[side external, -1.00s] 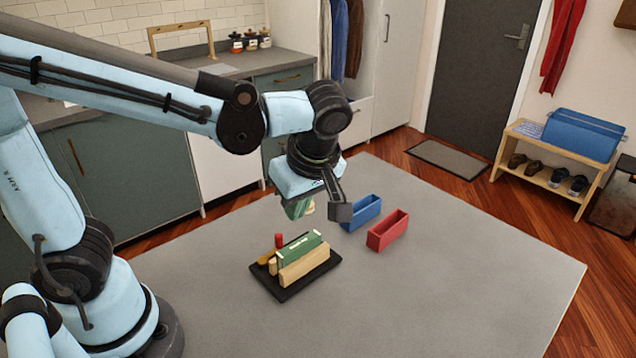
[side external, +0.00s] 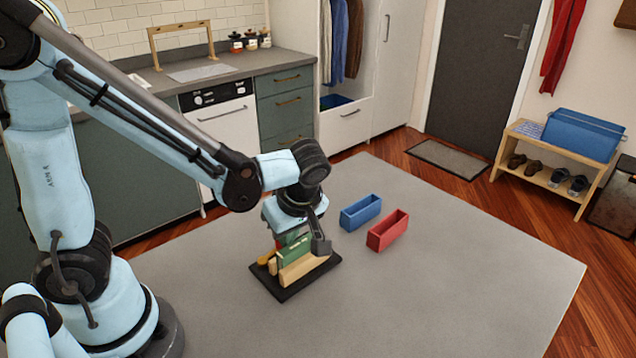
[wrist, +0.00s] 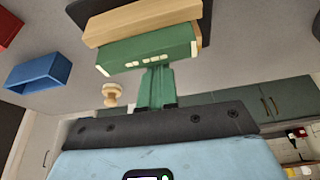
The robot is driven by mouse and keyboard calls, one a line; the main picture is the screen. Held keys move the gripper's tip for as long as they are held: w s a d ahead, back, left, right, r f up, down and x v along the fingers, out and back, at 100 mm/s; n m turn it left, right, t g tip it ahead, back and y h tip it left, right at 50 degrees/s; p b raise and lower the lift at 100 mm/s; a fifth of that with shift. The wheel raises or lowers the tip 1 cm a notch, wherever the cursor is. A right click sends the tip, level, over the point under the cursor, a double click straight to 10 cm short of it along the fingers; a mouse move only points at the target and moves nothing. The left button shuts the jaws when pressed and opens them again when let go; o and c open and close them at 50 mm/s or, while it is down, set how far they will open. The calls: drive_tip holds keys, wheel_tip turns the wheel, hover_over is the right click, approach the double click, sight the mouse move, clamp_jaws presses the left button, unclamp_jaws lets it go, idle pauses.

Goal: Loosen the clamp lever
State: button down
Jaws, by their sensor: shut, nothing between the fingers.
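The clamp fixture sits on a black base (side external: 290,292) on the grey table. It has a pale wooden block (side external: 304,268) beside a green block (side external: 293,252), and an orange-brown lever-like piece (side external: 266,258) at its left. In the wrist view the green block (wrist: 150,50) and wooden block (wrist: 145,20) show at the top. My gripper (side external: 288,243) is low over the fixture's back part. Its green fingers (wrist: 156,70) are shut and empty, with tips at the green block's edge; I cannot tell if they touch. The red peg is mostly hidden by my gripper.
A blue open box (side external: 360,214) and a red open box (side external: 388,232) stand on the table behind and right of the fixture. A pale wooden knob (wrist: 112,93) shows beside my fingers. The front and right of the table (side external: 450,290) are clear.

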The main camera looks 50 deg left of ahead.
drive_tip(key=shift+w+a, duration=0.25)
drive_tip(key=shift+a, duration=0.45)
idle(0.9)
drive_tip(key=a+n+g, duration=0.1)
drive_tip(key=n, duration=0.2)
drive_tip(key=shift+a, duration=0.1)
drive_tip(key=shift+s+a, duration=0.2)
drive_tip(key=shift+a, duration=0.8)
drive_tip(key=shift+s+a, duration=0.6)
drive_tip(key=shift+a, duration=0.1)
drive_tip(key=shift+s+a, duration=0.1)
idle(0.8)
drive_tip(key=w+d+r, duration=0.2)
drive_tip(key=w+r, duration=0.1)
drive_tip(key=r, duration=0.6)
drive_tip(key=shift+r, duration=0.15)
drive_tip(key=shift+w, duration=0.1)
